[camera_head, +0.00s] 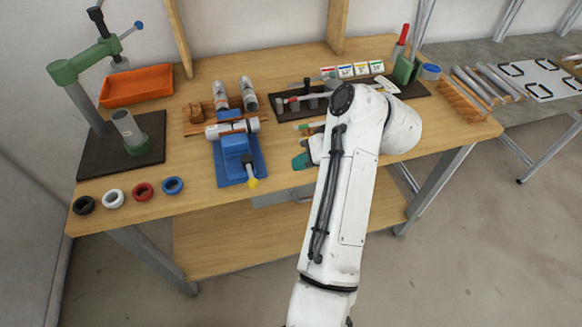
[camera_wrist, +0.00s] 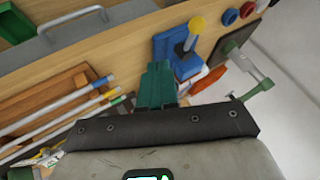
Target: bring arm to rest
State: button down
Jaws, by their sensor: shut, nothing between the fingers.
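My gripper (camera_head: 302,161) shows its teal fingertips over the workbench (camera_head: 205,195), near the front edge and right of the blue clamp jig (camera_head: 237,165). My white arm reaches up from the bottom of the head view and hides part of the bench behind it. In the wrist view my gripper (camera_wrist: 157,86) has its teal fingers together, with nothing held. The blue jig with its yellow knob (camera_wrist: 197,24) shows just beyond the fingers there. A white tube (camera_head: 232,126) lies across the jig in the head view.
A green press (camera_head: 66,73) and an orange tray (camera_head: 136,86) stand at the left. Several rings, including a red one (camera_head: 143,191), line the front left edge. A wooden rack of rods (camera_head: 466,100) is at the right.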

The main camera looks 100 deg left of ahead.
jog(key=shift+v, duration=0.95)
jog(key=shift+f, duration=0.1)
